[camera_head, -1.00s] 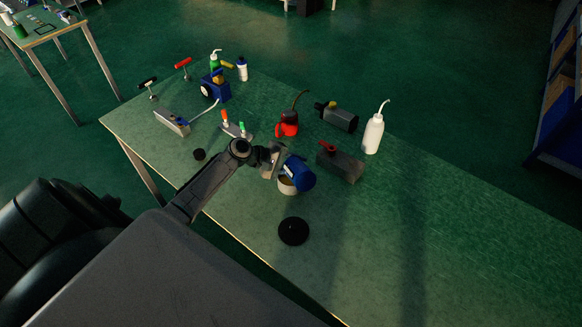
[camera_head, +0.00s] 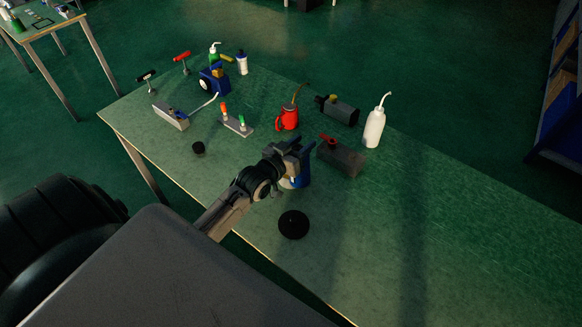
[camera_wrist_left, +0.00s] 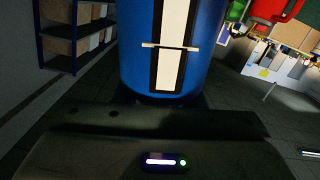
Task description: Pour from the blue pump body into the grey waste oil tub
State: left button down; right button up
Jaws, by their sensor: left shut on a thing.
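The blue pump body (camera_head: 305,168) is held by my left gripper (camera_head: 296,158) over the near middle of the bench, roughly upright in the head view. In the left wrist view the blue pump body (camera_wrist_left: 209,55) fills the upper middle, with a white panel edged in black on its side. The grey waste oil tub (camera_head: 286,184) is almost wholly hidden behind my left gripper and the pump body; only a pale sliver shows. I cannot tell whether the pump body touches it. My right gripper is not in view.
A black disc (camera_head: 293,224) lies nearer on the bench. A dark box with a red handle (camera_head: 341,157) stands close right of the pump body. The bench's right part is clear.

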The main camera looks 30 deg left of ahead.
pick_arm(q)
jog(key=shift+s+d+m+t, duration=0.4)
jog(key=shift+d+m, duration=0.1)
jog(key=shift+m, duration=0.1)
jog(key=shift+r, duration=0.3)
jog(key=shift+a+r, duration=0.1)
jog(key=shift+r, duration=0.1)
jog(key=shift+r+m+p, duration=0.4)
jog(key=shift+r+p, duration=0.65)
jog(key=shift+r, duration=0.3)
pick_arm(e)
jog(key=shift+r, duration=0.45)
pick_arm(q)
jog(key=shift+f, duration=0.1)
